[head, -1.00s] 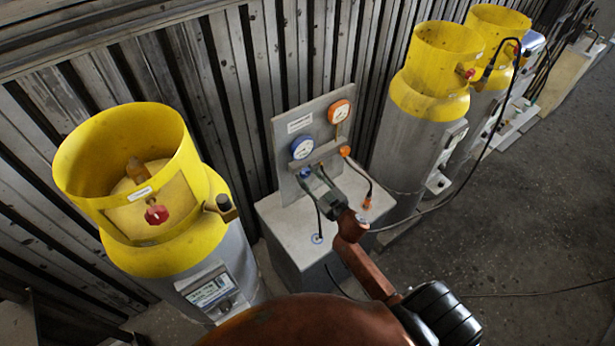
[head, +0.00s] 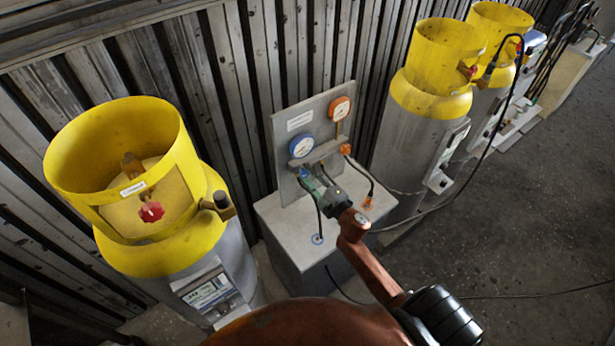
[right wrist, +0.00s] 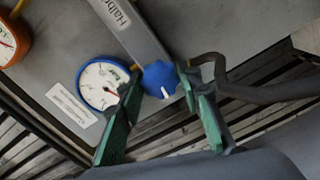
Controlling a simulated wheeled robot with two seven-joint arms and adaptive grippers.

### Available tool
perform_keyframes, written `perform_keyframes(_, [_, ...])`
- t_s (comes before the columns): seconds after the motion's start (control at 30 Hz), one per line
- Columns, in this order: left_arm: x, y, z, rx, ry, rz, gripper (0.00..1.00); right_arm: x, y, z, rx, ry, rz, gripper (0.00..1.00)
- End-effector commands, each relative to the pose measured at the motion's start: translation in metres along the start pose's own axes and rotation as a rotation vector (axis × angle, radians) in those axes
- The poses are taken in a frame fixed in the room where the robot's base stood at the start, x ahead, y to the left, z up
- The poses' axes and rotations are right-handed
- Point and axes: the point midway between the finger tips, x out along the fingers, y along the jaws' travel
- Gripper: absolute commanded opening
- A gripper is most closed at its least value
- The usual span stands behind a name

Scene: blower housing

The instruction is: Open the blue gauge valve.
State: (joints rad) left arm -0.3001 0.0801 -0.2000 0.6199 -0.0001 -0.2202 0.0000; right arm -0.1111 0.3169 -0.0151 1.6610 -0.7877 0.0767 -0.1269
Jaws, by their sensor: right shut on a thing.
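The blue gauge valve knob (right wrist: 158,80) shows in the right wrist view with a white mark near its lower edge. It sits beside the blue-rimmed gauge (right wrist: 103,84) on the grey manifold bar (right wrist: 135,35). My right gripper (right wrist: 160,82) has its green fingers on either side of the knob and is shut on it. In the head view, my right gripper (head: 312,184) reaches the panel below the blue gauge (head: 302,145) and mostly hides the knob. My left gripper is not in view.
The orange gauge (head: 340,110) and orange knob (head: 345,149) are on the same panel, to the right. Dark hoses hang near the gripper above the grey box (head: 290,222). A yellow-topped cylinder (head: 190,245) stands left, others at right. Floor is open at right.

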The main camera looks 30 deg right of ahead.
Motion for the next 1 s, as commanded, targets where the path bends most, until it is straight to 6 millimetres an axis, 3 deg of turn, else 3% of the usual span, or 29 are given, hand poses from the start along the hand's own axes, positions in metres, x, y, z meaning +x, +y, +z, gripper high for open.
perform_keyframes(0.5, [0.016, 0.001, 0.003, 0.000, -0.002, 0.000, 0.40, 0.000, -0.002, 0.000, -0.372, 0.002, 0.000, 0.08])
perform_keyframes(1.0, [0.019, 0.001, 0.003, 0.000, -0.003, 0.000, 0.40, 0.000, -0.001, -0.001, -0.461, 0.002, -0.001, 0.08])
